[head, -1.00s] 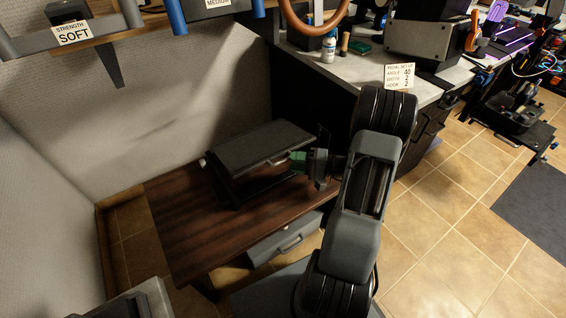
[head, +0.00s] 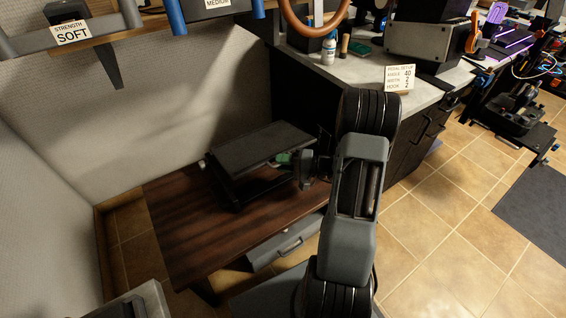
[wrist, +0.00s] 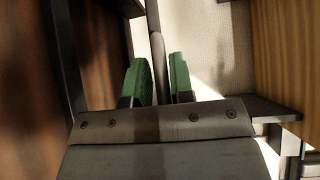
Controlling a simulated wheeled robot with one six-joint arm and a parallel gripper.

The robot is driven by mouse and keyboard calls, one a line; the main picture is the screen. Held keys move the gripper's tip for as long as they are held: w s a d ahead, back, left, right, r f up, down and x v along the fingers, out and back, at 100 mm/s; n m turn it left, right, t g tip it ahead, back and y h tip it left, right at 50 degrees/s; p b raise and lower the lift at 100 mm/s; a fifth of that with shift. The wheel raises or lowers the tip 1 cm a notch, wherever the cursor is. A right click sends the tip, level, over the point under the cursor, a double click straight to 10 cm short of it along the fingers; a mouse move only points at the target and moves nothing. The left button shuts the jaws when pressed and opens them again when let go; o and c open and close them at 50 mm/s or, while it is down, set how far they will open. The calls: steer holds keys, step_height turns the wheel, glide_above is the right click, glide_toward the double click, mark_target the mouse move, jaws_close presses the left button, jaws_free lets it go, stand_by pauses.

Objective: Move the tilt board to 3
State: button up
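The tilt board (head: 255,148) is a dark flat panel raised on a dark frame, sloping above the brown wooden table. No number marks on it are readable. My gripper (head: 284,157) is at the right side of the board, with its green fingers partly hidden under the board's right edge. In the wrist view, the two green fingers of my gripper (wrist: 160,72) stand apart. A thin dark bar (wrist: 156,45) runs between them, close to both; I cannot tell whether either finger touches it.
The wooden table (head: 185,225) is bare left of the board. A grey drawer (head: 285,245) sits below its front edge. A dark cabinet with a grey counter (head: 360,75) stands at right, holding a white bottle (head: 328,50) and a setup card (head: 399,78). A shelf hangs above.

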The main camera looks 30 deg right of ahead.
steer(key=shift+r, duration=0.1)
jaws_close()
steer(key=r, duration=0.1)
steer(key=w+r+p, duration=0.1)
steer(key=r, duration=0.1)
steer(key=shift+r, duration=0.1)
steer(key=shift+o, duration=2.2)
jaws_free()
steer(key=p+v, duration=0.2)
steer(key=v, duration=1.1)
steer(key=shift+s+d, duration=0.2)
steer(key=shift+d, duration=0.1)
